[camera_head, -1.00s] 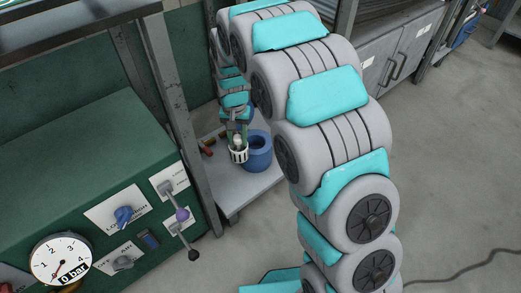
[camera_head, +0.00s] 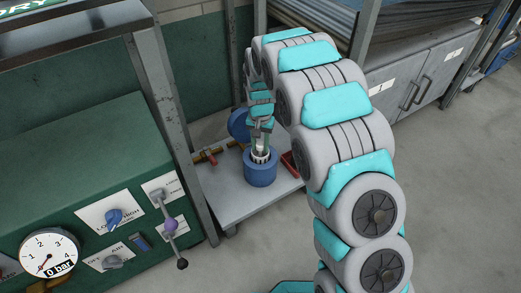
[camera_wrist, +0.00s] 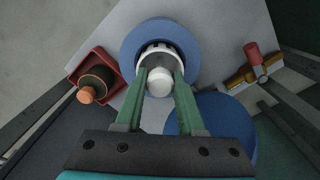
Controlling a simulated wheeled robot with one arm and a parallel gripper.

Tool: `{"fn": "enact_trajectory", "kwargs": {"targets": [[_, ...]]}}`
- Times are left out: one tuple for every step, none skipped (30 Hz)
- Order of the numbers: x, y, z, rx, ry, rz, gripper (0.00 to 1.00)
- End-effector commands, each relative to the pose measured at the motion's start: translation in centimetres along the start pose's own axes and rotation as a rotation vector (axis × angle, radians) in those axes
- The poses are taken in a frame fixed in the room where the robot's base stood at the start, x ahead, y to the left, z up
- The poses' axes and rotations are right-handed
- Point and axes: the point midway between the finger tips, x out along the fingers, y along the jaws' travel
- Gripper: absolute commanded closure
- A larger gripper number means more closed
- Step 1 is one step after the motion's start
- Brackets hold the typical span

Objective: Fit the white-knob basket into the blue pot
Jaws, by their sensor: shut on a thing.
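The blue pot (camera_head: 260,171) stands on the low grey shelf, with its ring-shaped rim (camera_wrist: 131,50) facing up in the wrist view. The white basket (camera_wrist: 149,50) with its round white knob (camera_wrist: 159,82) is over the pot's opening; in the head view the basket (camera_head: 260,156) looks at least partly inside it. How deep it sits I cannot tell. My gripper (camera_wrist: 158,84) has green fingers shut on the knob. It also shows in the head view (camera_head: 261,143), upright above the pot.
A red tray (camera_wrist: 84,68) holds a dark, orange-topped item. The grey shelf (camera_head: 232,202) has free room in front; a metal post (camera_head: 165,110) stands left.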

Motion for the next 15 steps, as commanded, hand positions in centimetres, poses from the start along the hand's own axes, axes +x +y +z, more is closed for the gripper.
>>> {"fn": "enact_trajectory", "kwargs": {"targets": [[0.8,0.0,0.1,0.000,-0.002,0.001,1.00],[1.3,0.0,0.0,0.000,-0.001,0.001,1.00],[1.8,0.0,0.1,0.000,-0.002,0.001,1.00],[2.1,0.0,0.1,0.000,-0.002,0.001,1.00],[2.3,0.0,0.1,0.000,-0.002,0.001,1.00],[2.4,0.0,0.1,0.000,-0.001,0.001,1.00],[2.4,0.0,0.0,0.000,-0.001,0.001,1.00],[2.3,0.0,0.0,0.000,0.000,0.000,1.00],[2.3,0.0,0.0,0.000,0.000,0.000,1.00],[2.3,0.0,0.0,0.000,0.000,0.000,1.00],[2.3,0.0,0.0,0.000,0.000,0.000,1.00],[2.3,0.0,0.0,0.000,0.000,0.000,1.00],[2.3,0.0,0.0,0.000,0.000,0.000,1.00],[2.4,0.0,0.0,0.000,0.000,0.000,1.00],[2.5,0.0,0.0,0.000,0.000,0.000,1.00]]}}
